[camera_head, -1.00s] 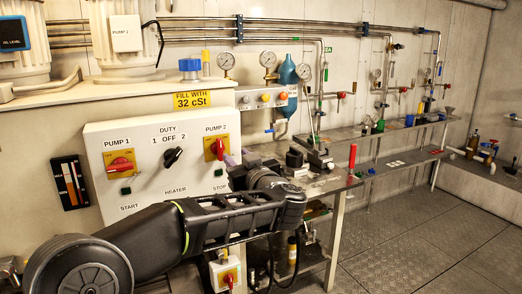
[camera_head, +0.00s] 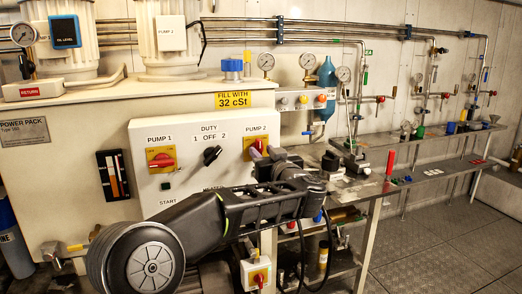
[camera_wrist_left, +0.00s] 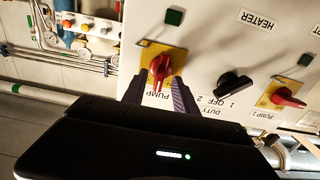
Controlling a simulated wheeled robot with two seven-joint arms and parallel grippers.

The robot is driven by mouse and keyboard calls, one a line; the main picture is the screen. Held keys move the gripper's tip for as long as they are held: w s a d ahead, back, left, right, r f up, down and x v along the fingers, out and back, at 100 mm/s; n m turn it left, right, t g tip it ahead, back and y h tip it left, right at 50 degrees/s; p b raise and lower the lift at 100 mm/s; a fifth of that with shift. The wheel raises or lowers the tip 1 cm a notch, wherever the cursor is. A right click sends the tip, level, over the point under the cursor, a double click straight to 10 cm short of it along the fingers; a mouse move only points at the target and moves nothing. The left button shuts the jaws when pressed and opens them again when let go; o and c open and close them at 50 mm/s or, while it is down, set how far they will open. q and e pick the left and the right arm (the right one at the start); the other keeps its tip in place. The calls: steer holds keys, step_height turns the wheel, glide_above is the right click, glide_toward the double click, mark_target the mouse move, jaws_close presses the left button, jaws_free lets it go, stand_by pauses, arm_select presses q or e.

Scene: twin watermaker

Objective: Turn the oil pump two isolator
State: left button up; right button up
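The pump 2 isolator (camera_head: 256,146) is a red rotary handle on a yellow plate, at the upper right of the white control panel (camera_head: 225,180). In the left wrist view, which sees the panel upside down, the red handle (camera_wrist_left: 160,68) is ahead of my left gripper (camera_wrist_left: 156,86). The two fingers are spread, one on each side of the handle, with gaps showing; I cannot tell whether they touch it. In the head view my left gripper (camera_head: 272,154) is at the isolator's right edge and partly hides it. My right gripper is in neither view.
The pump 1 isolator (camera_head: 161,159) and the black duty selector (camera_head: 211,155) are on the same panel. Another red-handled switch (camera_head: 258,280) sits below. A metal bench (camera_head: 375,187) with a red cylinder (camera_head: 390,162) stands to the right. Open floor lies at the far right.

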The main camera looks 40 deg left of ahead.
arm_select(q)
steer(key=shift+x, duration=0.95)
steer(key=shift+c, duration=0.4)
jaws_close()
